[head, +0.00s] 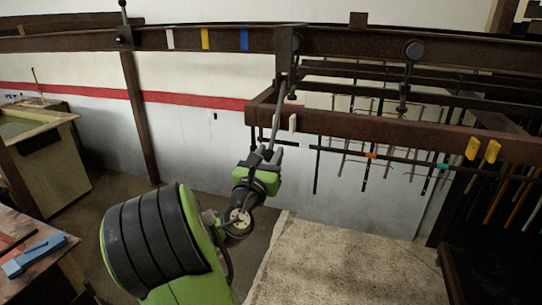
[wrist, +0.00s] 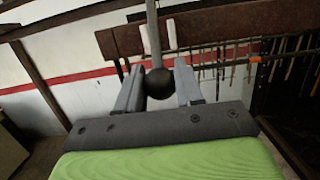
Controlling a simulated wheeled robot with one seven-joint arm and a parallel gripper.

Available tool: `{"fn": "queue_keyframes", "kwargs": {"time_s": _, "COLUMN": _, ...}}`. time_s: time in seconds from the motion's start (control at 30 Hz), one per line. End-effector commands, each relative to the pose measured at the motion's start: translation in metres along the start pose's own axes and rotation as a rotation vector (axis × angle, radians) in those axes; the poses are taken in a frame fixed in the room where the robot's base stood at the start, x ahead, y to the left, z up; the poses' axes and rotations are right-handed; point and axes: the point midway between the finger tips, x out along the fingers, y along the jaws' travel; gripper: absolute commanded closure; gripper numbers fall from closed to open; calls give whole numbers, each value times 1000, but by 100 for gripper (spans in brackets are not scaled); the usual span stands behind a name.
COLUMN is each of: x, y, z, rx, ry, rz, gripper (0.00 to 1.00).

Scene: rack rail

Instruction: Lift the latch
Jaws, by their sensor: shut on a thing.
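The latch shows as a slanting grey rod (head: 280,112) that runs down from a dark bracket (head: 285,52) on the overhead rail. In the wrist view the rod (wrist: 153,35) ends in a black ball knob (wrist: 159,83) between my fingers. My gripper (head: 266,155) is at the rod's lower end, its two grey fingers shut on the knob. The fingers (wrist: 159,90) stand to either side of the ball. In the head view the knob is largely hidden by the fingers.
A rusty rack beam (head: 380,128) with several hanging rods stands close at the right of my gripper. The long rail (head: 190,39) carries white, yellow and blue marks. A pale slab (head: 340,262) lies below right. A bench (head: 28,250) with a blue tool is at lower left.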

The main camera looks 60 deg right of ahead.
Motion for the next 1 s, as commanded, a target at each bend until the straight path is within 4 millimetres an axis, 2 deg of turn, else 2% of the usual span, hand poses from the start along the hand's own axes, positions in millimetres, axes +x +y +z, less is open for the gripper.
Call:
{"fn": "queue_keyframes", "kwargs": {"time_s": 0.03, "x": -3, "y": 1, "z": 9, "rx": 8, "ry": -13, "rz": 6, "gripper": 81}}
{"fn": "queue_keyframes", "kwargs": {"time_s": 0.2, "x": -14, "y": 1, "z": 25, "rx": 8, "ry": -13, "rz": 5, "gripper": 81}}
{"fn": "queue_keyframes", "kwargs": {"time_s": 0.43, "x": -20, "y": 1, "z": 35, "rx": 6, "ry": -11, "rz": 3, "gripper": 81}}
{"fn": "queue_keyframes", "kwargs": {"time_s": 0.73, "x": -33, "y": 1, "z": 66, "rx": 8, "ry": -12, "rz": 4, "gripper": 81}}
{"fn": "queue_keyframes", "kwargs": {"time_s": 1.0, "x": -35, "y": 0, "z": 73, "rx": 5, "ry": -16, "rz": 3, "gripper": 77}}
